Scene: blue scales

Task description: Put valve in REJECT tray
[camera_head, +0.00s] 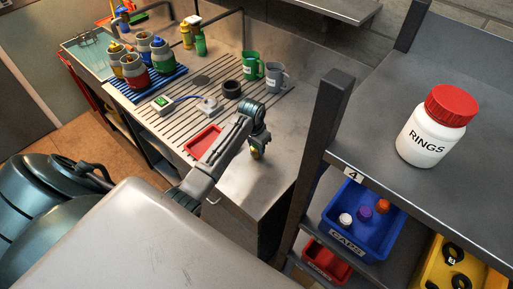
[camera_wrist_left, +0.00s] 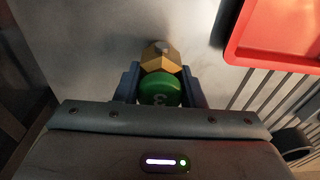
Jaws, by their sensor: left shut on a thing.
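My left gripper (camera_head: 257,149) is shut on the valve, over the bare metal counter right of the red tray. In the left wrist view, the valve (camera_wrist_left: 158,89) has a green round cap marked 3 and a brass hexagonal body between the fingers (camera_wrist_left: 160,88). In the head view only a small yellowish part of the valve (camera_head: 256,154) shows below the fingers. A shallow red tray (camera_head: 203,141) lies on the counter's front edge, and its corner shows in the left wrist view (camera_wrist_left: 236,52). I see no readable REJECT label. My right gripper is out of view.
Several jars stand on a blue rack (camera_head: 160,85). A shelf post (camera_head: 318,140) rises right of my left arm.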

